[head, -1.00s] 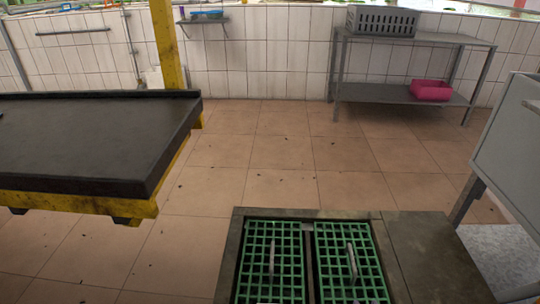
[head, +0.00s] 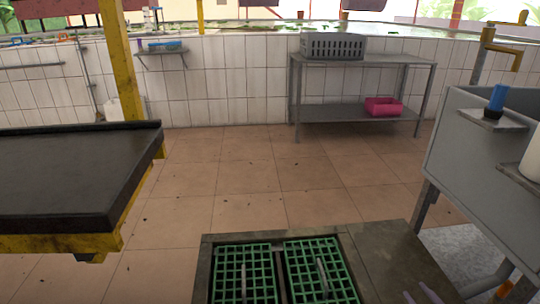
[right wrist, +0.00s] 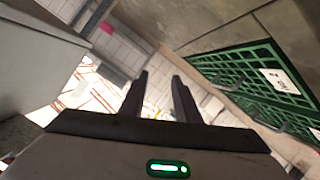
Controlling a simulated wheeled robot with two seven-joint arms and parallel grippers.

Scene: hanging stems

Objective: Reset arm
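My right gripper (head: 420,294) shows only by its fingertips at the bottom right edge of the head view. In the right wrist view its two dark fingers (right wrist: 159,92) stand apart with nothing between them. It is empty and clear of any object. My left gripper and arm are not in the head view. The task line names no object.
Two green grid crates (head: 245,274) with handles sit in a stone-edged frame at the bottom centre. A black-topped table (head: 70,175) stands left. A grey sink (head: 470,160) stands right, with a blue-topped item (head: 496,98). A metal shelf (head: 350,117) is behind. The middle floor is clear.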

